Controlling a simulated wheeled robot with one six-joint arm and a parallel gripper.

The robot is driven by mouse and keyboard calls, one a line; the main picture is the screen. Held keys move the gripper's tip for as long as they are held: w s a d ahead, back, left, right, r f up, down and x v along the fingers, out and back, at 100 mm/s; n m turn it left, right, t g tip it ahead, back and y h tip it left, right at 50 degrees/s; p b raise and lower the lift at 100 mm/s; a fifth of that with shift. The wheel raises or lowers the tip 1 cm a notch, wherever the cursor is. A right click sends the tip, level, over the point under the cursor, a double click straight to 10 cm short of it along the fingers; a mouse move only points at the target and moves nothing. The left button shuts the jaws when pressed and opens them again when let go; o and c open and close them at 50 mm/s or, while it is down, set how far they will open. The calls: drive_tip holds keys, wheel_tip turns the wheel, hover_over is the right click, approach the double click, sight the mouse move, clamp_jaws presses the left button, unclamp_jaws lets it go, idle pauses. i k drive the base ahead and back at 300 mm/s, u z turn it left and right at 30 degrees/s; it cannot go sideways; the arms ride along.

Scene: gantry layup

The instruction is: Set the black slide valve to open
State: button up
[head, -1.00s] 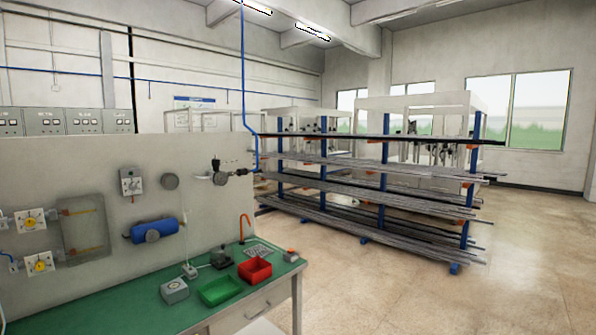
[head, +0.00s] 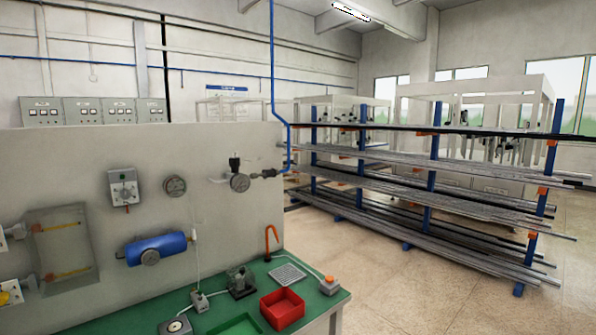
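No part clearly reads as the black slide valve at this size. Small black fittings (head: 235,163) sit on the pipe by a round gauge (head: 240,183) on the right part of the grey panel (head: 90,160). Another dark fitting (head: 265,174) is on the line just right of that gauge. A dark block-like device (head: 241,282) stands on the green bench top. I cannot tell whether any of these is the valve, nor its setting. My gripper is not in view.
The green bench (head: 325,298) juts out before the panel, holding a red bin (head: 282,310), a green tray (head: 236,326) and small devices. A blue cylinder (head: 157,248) is mounted on the panel. A bar rack (head: 432,190) stands behind right. Floor (head: 420,300) right of the bench is clear.

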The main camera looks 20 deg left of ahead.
sight(272, 173)
drive_tip(key=u, duration=0.05)
drive_tip(key=i, duration=0.95)
drive_tip(key=u, duration=0.95)
drive_tip(key=i, duration=0.95)
drive_tip(key=u, duration=0.85)
